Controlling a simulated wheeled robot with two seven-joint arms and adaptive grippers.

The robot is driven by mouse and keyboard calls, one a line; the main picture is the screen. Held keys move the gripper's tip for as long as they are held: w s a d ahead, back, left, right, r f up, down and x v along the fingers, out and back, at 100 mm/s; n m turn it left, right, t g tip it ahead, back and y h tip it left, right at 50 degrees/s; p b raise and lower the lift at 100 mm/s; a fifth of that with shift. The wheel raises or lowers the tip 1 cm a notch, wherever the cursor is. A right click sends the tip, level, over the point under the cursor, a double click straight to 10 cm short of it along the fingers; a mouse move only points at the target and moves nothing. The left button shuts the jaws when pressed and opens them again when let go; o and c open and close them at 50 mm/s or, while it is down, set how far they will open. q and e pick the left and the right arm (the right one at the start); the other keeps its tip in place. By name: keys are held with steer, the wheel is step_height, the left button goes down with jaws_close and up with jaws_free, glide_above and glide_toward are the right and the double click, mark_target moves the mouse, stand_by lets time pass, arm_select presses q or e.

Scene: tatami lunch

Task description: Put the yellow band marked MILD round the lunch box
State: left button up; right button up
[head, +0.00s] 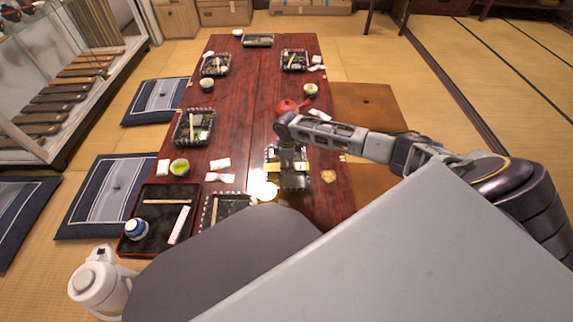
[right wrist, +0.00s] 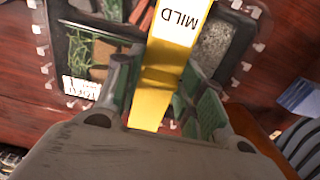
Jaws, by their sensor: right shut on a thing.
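The lunch box (head: 292,184) is a dark box with several compartments of food on the red table, below my right gripper (head: 288,160). In the right wrist view the lunch box (right wrist: 225,48) shows greens, a brown piece and a grey speckled part. Whether the band passes under the box is hidden. My left gripper is not in view.
A dark tray (head: 160,246) with a blue-and-white pot stands at the near left. Another lunch box (head: 228,207) is left of the gripper. A red teapot (head: 286,106) stands farther back. A white jug (head: 100,280) stands at the lower left. The table's middle (head: 245,120) is clear.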

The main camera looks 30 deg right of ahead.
steer(key=shift+f+p, duration=0.25)
steer(key=shift+p, duration=0.1)
stand_by(0.6)
steer(key=o, duration=0.8)
steer(key=o, duration=0.5)
steer(key=shift+o, duration=0.2)
